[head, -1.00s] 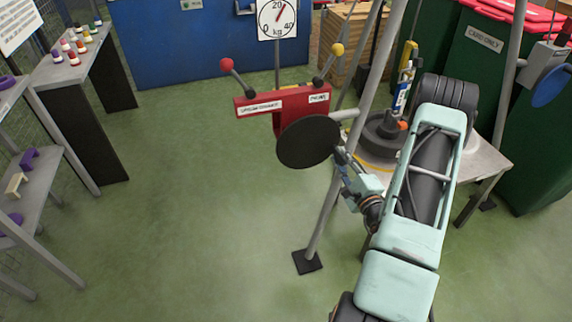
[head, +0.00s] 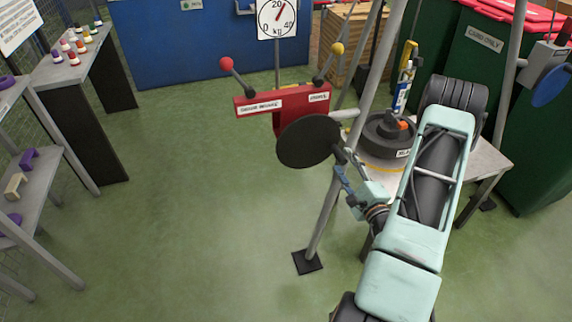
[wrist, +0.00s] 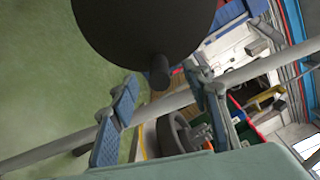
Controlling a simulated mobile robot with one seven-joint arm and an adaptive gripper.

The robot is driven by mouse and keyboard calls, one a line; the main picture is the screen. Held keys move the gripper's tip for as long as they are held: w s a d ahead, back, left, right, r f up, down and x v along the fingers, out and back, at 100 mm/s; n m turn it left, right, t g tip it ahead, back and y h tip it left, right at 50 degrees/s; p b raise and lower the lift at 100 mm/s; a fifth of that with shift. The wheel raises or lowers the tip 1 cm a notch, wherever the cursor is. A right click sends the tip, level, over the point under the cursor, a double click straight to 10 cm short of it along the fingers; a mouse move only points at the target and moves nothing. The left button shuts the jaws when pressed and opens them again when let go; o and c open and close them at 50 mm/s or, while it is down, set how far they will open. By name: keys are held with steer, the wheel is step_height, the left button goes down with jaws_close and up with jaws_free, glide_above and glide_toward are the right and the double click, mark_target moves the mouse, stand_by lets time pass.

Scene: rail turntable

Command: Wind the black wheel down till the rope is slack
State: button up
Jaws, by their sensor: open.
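The black wheel (head: 308,141) is a flat dark disc on the front of a red winch housing (head: 270,103). It fills the top of the wrist view (wrist: 145,22), with its short dark handle (wrist: 159,72) sticking out. My gripper (head: 346,168) is just right of and below the wheel. In the wrist view my gripper (wrist: 162,84) is open, with one finger on each side of the handle's line; I cannot tell whether either touches it. A dark round weight (head: 376,142) is on a small table. I cannot make out the rope clearly.
A red-knobbed lever (head: 227,65) and a yellow-knobbed lever (head: 337,50) rise from the housing. A dial gauge (head: 277,18) hangs behind it. A grey frame leg (head: 322,218) stands beside my gripper.

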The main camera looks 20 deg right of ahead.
mark_target(341, 158)
steer(key=shift+s+b, duration=0.45)
steer(key=shift+s, duration=2.05)
steer(key=b, duration=0.2)
steer(key=shift+s+b, duration=0.35)
steer(key=shift+w, duration=4.35)
steer(key=shift+c, duration=0.2)
jaws_close()
